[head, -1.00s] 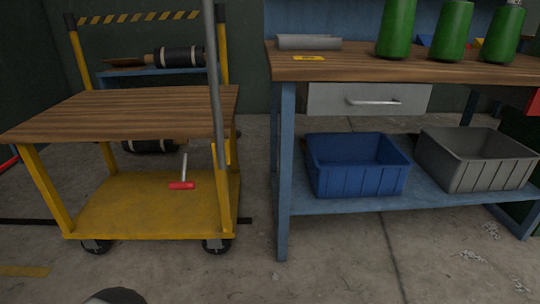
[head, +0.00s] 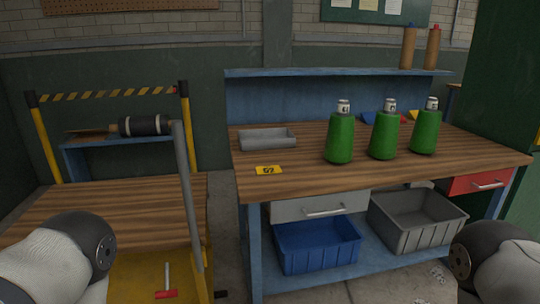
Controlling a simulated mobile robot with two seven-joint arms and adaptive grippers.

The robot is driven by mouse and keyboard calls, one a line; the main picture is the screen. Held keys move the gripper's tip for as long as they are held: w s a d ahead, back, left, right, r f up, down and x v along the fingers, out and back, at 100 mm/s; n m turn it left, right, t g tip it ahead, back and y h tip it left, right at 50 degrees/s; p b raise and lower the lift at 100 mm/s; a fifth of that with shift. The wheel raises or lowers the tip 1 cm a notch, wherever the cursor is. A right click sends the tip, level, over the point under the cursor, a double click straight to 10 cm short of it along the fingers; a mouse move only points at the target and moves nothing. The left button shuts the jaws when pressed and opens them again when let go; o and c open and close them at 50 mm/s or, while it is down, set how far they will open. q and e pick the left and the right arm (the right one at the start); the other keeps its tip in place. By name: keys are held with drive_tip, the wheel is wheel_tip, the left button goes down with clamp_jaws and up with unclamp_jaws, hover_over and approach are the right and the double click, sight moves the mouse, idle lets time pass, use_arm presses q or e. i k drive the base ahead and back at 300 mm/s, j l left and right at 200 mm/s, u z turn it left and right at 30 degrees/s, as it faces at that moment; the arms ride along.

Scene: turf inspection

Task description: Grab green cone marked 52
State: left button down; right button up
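Three green cones stand upright in a row on the wooden workbench top: a left cone (head: 340,139), a middle cone (head: 384,136) and a right cone (head: 425,132). Each has a white marked top. The marks are too small to read surely, so I cannot tell which one is 52. Parts of my arms show at the lower left and lower right corners, well short of the cones. Neither gripper's fingers are in the picture.
A grey tray (head: 267,139) and yellow tag (head: 269,170) lie on the bench's left. Blue (head: 317,246) and grey (head: 417,222) bins sit beneath. A yellow-framed cart (head: 187,125) and grey pole (head: 187,200) stand left. The bench front before the cones is clear.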

sight(423, 140)
drive_tip(key=i+j, duration=0.15)
drive_tip(key=i, duration=0.35)
drive_tip(key=i+j, duration=0.1)
drive_tip(key=i, duration=0.4)
drive_tip(key=i+l, duration=0.1)
drive_tip(key=l, duration=0.35)
drive_tip(key=i+l, duration=0.1)
drive_tip(key=l, duration=0.35)
drive_tip(key=i+l, duration=0.1)
drive_tip(key=l, duration=0.35)
drive_tip(key=i+l, duration=0.1)
drive_tip(key=l, duration=0.35)
drive_tip(key=i+l, duration=0.1)
drive_tip(key=l, duration=0.35)
